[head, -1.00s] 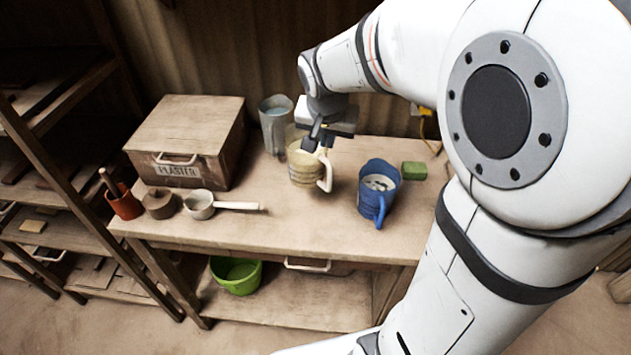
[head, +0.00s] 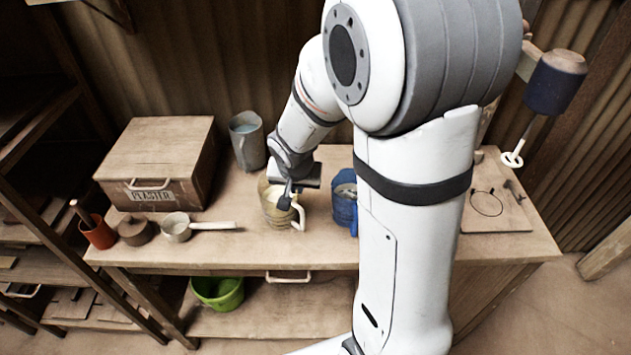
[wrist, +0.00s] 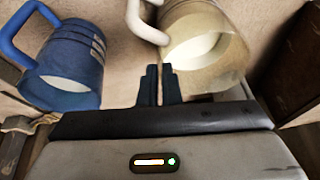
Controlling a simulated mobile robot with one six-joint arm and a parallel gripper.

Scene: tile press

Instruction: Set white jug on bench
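The white jug (head: 272,212), cream-coloured with a pale handle and whitish contents, is upright over the front middle of the bench (head: 250,248). I cannot tell whether its base touches the bench top. My gripper (head: 287,196) is at its rim, pointing down. In the wrist view the jug (wrist: 208,62) is at upper right, and the fingers (wrist: 160,84) are close together with its wall between them. A blue jug (head: 342,212) with whitish contents stands just to its right, partly hidden by my arm; it also shows in the wrist view (wrist: 68,62).
A grey jug (head: 247,148) stands behind. A plaster box (head: 150,160), red pot (head: 99,234), lidded brown pot (head: 135,232) and small pan (head: 177,228) are on the left. A green tub (head: 218,292) is on the lower shelf. A board (head: 495,210) lies at right.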

